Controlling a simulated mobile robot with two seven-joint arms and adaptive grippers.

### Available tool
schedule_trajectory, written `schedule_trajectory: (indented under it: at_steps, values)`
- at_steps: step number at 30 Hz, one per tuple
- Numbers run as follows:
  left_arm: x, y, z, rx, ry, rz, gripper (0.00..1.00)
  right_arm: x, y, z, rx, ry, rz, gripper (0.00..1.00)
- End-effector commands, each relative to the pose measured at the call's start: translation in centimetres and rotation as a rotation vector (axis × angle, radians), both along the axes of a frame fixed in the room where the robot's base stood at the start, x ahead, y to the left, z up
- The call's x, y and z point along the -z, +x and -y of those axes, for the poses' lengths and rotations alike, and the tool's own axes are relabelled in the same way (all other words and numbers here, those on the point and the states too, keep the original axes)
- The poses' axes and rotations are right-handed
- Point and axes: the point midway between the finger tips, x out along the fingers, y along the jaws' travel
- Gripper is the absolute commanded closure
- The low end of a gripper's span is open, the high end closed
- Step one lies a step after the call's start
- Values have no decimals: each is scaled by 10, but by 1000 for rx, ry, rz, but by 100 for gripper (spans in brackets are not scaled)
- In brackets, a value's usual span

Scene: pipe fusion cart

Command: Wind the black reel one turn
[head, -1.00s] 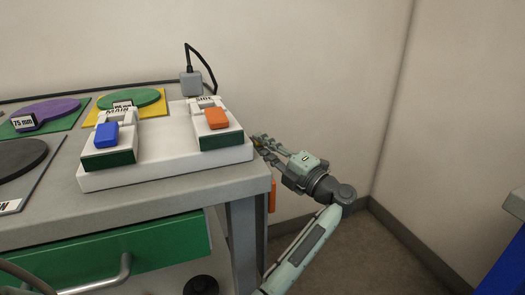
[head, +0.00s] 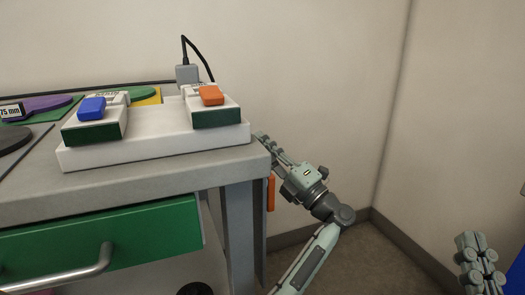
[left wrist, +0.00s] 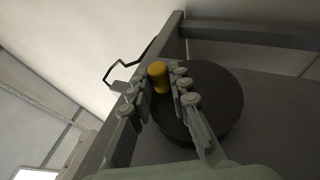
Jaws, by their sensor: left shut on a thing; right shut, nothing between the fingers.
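The black reel (left wrist: 218,98) is a dark round disc against a grey panel of the cart in the left wrist view. A yellow knob (left wrist: 158,74) stands out near its rim. My left gripper (left wrist: 162,86) is shut on this knob, with a finger on each side. In the head view my left gripper (head: 264,140) is at the right end of the cart, its fingertips partly behind the corner. The reel face cannot be seen there. My right gripper (head: 478,240) is at the lower right, shut and empty, away from the cart.
The cart top (head: 150,180) carries a white base (head: 150,150) with a blue switch (head: 92,107) and an orange switch (head: 211,95). A green drawer (head: 110,240) with a metal handle is below. An orange piece (head: 271,193) hangs at the right side. Floor right of the cart is clear.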

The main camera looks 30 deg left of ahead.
Motion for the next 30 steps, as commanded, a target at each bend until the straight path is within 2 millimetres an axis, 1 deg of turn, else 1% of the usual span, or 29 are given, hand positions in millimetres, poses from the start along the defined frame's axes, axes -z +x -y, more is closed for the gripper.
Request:
schedule_trajectory:
  at_steps: [7,17,18,22,23,30]
  values:
    - [1,0,1,2,9,6,100,-6,-2,2,5,14,43,100]
    - [1,0,1,2,10,7,100,-6,-2,3,5,14,44,100]
    - [1,0,1,2,10,7,80,-6,-2,3,5,14,44,100]
    - [1,0,1,1,9,7,63,-6,-2,3,5,14,44,100]
    - [1,0,1,1,9,7,61,-6,-2,3,5,14,44,100]
    - [0,0,1,0,10,8,61,-6,-2,3,5,13,43,100]
